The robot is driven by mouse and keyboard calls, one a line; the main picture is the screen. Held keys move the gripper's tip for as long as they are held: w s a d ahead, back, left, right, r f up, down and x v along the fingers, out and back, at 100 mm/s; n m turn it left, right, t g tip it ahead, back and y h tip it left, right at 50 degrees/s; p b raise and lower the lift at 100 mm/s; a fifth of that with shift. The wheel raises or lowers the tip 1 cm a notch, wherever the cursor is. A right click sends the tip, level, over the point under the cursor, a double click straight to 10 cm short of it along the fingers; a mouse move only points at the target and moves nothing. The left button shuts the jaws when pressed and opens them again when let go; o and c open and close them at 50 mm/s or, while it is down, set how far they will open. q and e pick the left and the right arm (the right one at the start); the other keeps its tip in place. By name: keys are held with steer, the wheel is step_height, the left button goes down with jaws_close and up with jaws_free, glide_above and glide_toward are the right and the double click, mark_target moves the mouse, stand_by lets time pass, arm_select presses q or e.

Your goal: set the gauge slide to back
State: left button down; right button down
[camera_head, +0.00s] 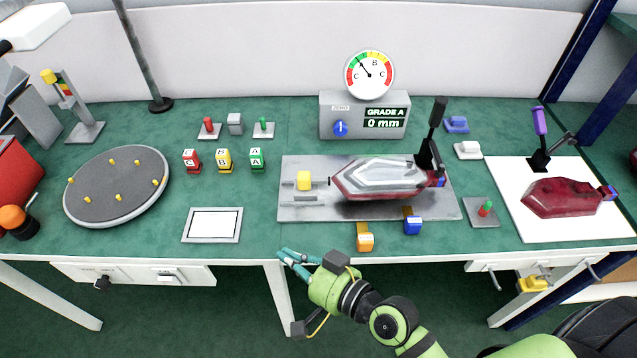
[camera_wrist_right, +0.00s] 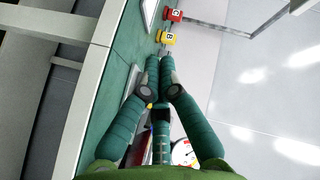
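The grey gauge plate (camera_head: 383,208) lies on the green bench. A yellow block (camera_head: 304,180) stands at its left end beside dark slots and small labels. I cannot tell for sure whether this block is the slide. The plate carries a clear and red lamp (camera_head: 385,179) under a black clamp (camera_head: 432,135). Behind it, the grey gauge box (camera_head: 361,115) has a round dial and reads "GRADE A, 0 mm". My left gripper is not in view.
An orange tab (camera_head: 365,240) and a blue tab (camera_head: 412,223) stand in front of the plate. A white framed pad (camera_head: 212,225), lettered blocks (camera_head: 224,160) and a round pegged disc (camera_head: 117,187) lie left. Another lamp (camera_head: 561,197) sits on a white board at right.

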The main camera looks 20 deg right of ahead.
mark_target(304, 183)
steer(key=w+r+m+t, duration=0.1)
steer(key=w+d+m+t+h, duration=0.1)
steer(key=m, duration=0.1)
steer(key=w+d+r+m+t, duration=0.1)
steer(key=m, duration=0.1)
steer(key=shift+d+r+t, duration=0.2)
steer(key=shift+r+t, duration=0.15)
steer(key=shift+t, duration=0.05)
steer(key=d+m+h, duration=0.1)
steer(key=m, duration=0.1)
steer(key=w+d+m+t+h, duration=0.1)
steer(key=m+h, duration=0.1)
steer(key=shift+w+d, duration=0.1)
steer(key=shift+d, duration=0.15)
steer(key=d+m+h, duration=0.2)
steer(key=w+d+f+m+h, duration=0.1)
steer(key=d+m, duration=0.1)
steer(key=d+f+m+h, duration=0.1)
steer(key=m+h, duration=0.1)
steer(key=shift+w+d+f+m+t+h, duration=0.2)
steer(key=shift+d+m+t+h, duration=0.1)
steer(key=shift+d+t, duration=0.1)
steer(key=w, duration=0.5)
steer(key=w+p, duration=0.1)
steer(key=w, duration=0.3)
steer(key=shift+w+d, duration=0.2)
steer(key=shift+w, duration=0.15)
